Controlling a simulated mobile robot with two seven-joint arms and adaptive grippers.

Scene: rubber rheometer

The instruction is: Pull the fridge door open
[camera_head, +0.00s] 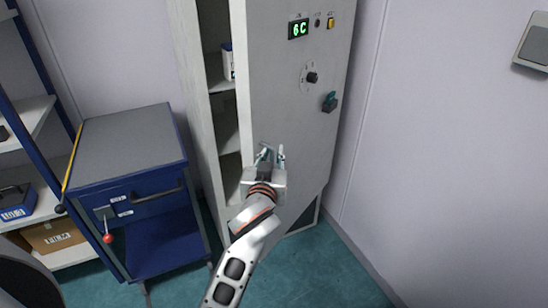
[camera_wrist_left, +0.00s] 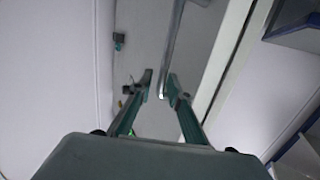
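The fridge is a tall grey cabinet with a green "6C" display. Its door (camera_head: 292,95) stands partly open, with the gap on the left showing inner shelves (camera_head: 228,138). My left gripper (camera_head: 272,153) is at the lower part of the door front, fingers apart. In the left wrist view, a long metal bar handle (camera_wrist_left: 173,45) runs down the door, its end near and between the open fingertips (camera_wrist_left: 160,80). I cannot tell whether the fingers touch it. In the head view, the gripper largely hides the handle. My right gripper is not in view.
A blue cart (camera_head: 130,150) with a grey top stands left of the fridge. A blue-framed shelf rack (camera_head: 45,50) holds boxes at far left. A white container (camera_head: 228,62) stands inside the fridge. The wall is close on the right; the green floor (camera_head: 320,275) ahead is clear.

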